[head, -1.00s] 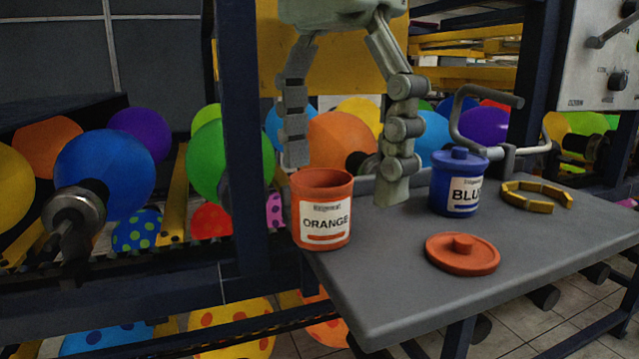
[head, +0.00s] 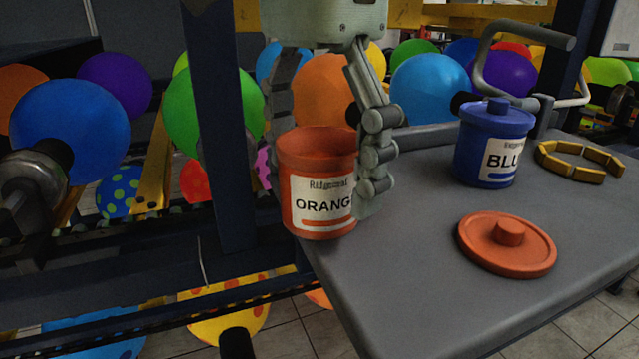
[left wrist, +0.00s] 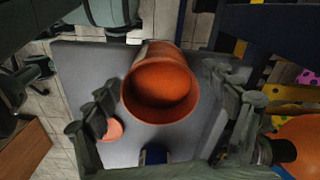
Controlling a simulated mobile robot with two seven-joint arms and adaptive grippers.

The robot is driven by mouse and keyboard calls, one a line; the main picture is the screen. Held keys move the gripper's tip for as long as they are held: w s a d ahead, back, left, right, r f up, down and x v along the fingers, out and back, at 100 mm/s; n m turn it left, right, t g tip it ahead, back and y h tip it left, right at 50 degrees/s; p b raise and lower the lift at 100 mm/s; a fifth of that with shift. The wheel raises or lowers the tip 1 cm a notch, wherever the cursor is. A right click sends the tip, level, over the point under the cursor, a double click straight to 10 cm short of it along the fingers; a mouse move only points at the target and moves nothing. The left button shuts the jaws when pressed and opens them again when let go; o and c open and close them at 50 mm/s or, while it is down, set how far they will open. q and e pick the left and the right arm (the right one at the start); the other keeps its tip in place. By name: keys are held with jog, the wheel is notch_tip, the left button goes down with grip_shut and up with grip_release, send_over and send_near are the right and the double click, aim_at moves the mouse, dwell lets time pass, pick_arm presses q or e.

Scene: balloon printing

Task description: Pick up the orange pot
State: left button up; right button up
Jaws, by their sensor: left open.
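The open orange pot (head: 318,190), with a white label reading ORANGE, stands upright on the left edge of the grey table (head: 400,290). My left gripper (head: 325,195) reaches down from above with its fingers on either side of the pot; the right finger overlaps the label's edge, and the left finger is partly hidden behind the pot. The left gripper is open. In the left wrist view the pot's empty-looking mouth (left wrist: 160,88) lies between the spread fingers; I cannot tell whether they touch it. The orange lid (head: 507,245) lies flat to the right. My right gripper is not in view.
A lidded blue pot (head: 492,150) and a yellow segmented ring (head: 580,160) stand farther back on the table. A bent grey handle (head: 525,35) rises behind the blue pot. A dark post (head: 222,130) stands close left of the pot. The table's front is clear.

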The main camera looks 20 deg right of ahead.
pick_arm(q)
jog(key=shift+f, duration=0.35)
jog(key=shift+c, duration=0.5)
jog(key=c, duration=1.3)
